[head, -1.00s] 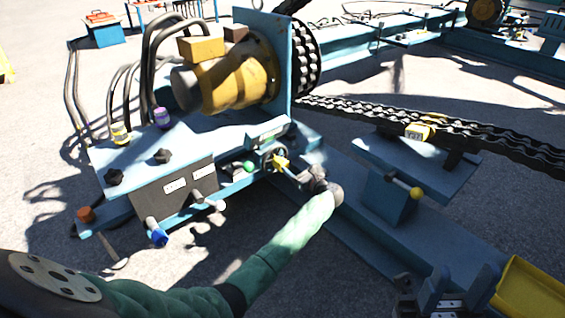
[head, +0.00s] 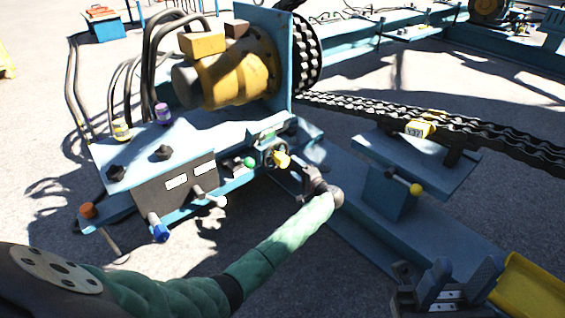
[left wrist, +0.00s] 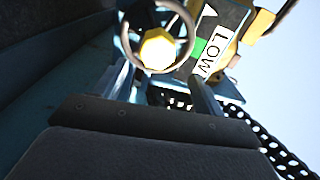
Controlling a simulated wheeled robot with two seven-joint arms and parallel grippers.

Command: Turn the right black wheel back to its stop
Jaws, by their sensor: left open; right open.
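Two small black wheels sit on top of the blue bench in the head view, the left one (head: 116,173) nearer its end and the right black wheel (head: 163,153) further in. My left gripper (head: 287,168) is open, well to the right of both, at a spoked handwheel with a yellow hub (head: 281,159). In the left wrist view that handwheel (left wrist: 158,48) lies just beyond the spread fingers (left wrist: 163,88); contact cannot be told. My right gripper (head: 437,286) is open and empty at the bottom right, away from the bench. Neither black wheel shows in the left wrist view.
A black panel (head: 176,182) with white labels, a blue knob (head: 160,232) and levers faces my left arm. A green knob (head: 249,162) is beside the handwheel. A chain (head: 370,113) runs right; a yellow-knobbed lever (head: 416,189) stands below.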

